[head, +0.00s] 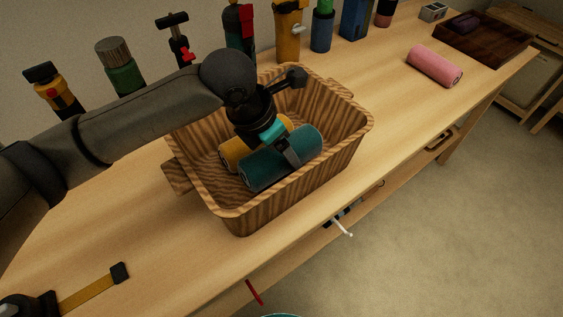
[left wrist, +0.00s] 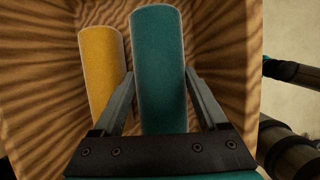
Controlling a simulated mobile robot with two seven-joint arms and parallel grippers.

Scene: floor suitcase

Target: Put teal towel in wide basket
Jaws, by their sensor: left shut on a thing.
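The teal towel (head: 282,158) is a rolled cylinder inside the wide basket (head: 364,126), a wood-grain box with side handles. My left gripper (head: 287,150) reaches down into the basket and is shut on the teal towel. In the left wrist view the teal towel (left wrist: 160,70) stands between the two fingers (left wrist: 158,95). The basket wall (left wrist: 222,45) surrounds it there. A yellow rolled towel (head: 233,153) lies beside the teal one in the basket, and it also shows in the left wrist view (left wrist: 101,75). Whether the teal towel touches the basket floor is hidden. My right gripper is not clearly seen.
The basket stands on a long wooden bench (head: 150,225). Several tools and bottles, including a green container (head: 121,70), line the back by the wall. A pink roll (head: 434,66) and a dark wooden tray (head: 482,42) lie at the far right.

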